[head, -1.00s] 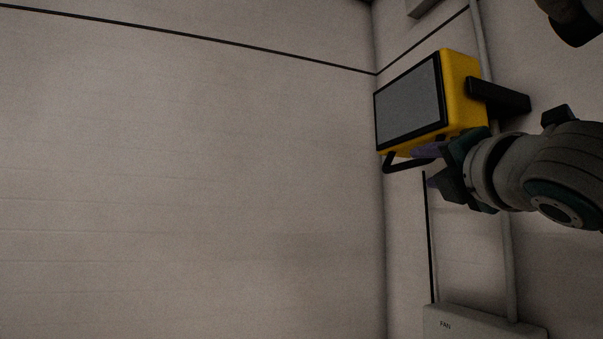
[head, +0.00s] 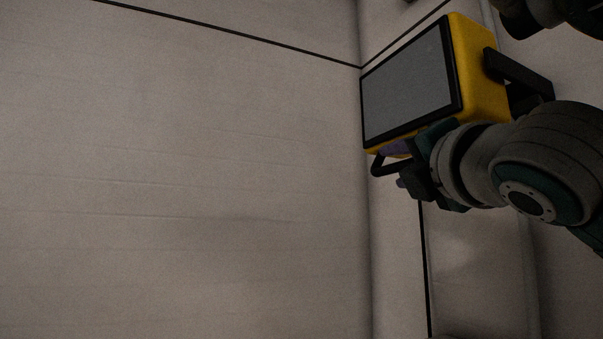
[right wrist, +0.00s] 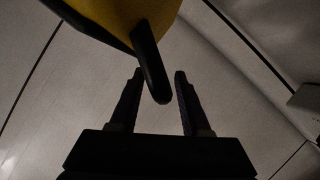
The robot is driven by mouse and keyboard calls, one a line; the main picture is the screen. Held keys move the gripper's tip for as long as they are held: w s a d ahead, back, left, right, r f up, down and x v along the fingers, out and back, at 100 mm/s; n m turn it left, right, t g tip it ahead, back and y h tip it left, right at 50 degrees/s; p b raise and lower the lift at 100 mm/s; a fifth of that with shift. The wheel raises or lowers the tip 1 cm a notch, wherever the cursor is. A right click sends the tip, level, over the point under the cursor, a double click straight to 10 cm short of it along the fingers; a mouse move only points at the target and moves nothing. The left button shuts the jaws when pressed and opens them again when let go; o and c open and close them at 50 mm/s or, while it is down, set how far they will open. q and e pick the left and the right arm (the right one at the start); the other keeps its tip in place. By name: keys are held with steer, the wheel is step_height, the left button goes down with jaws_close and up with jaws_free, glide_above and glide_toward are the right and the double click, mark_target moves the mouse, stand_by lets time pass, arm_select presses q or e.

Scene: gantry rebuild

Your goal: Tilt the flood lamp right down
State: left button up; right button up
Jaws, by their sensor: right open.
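The flood lamp (head: 482,80) is a yellow box with a grey front panel (head: 408,88) in a black frame, at the upper right of the head view. Its face points left and slightly downward. A black handle bar (head: 377,167) sticks out below its lower edge. My right gripper (head: 396,166) is open at this bar, just under the lamp. In the right wrist view, the handle's end (right wrist: 151,62) reaches between the open fingertips (right wrist: 159,74), with a gap seen on each side; contact is not visible. The yellow lamp body (right wrist: 112,14) fills the top. My left gripper is not in view.
A black bracket (head: 520,72) joins the lamp's side towards the wall on the right. A dark vertical line (head: 425,270) runs down the wall below. The pale wall (head: 180,180) on the left is bare. A pale box (right wrist: 306,108) shows at the right edge of the wrist view.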

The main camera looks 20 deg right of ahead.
steer(key=shift+c, duration=0.2)
jaws_close()
stand_by(1.1)
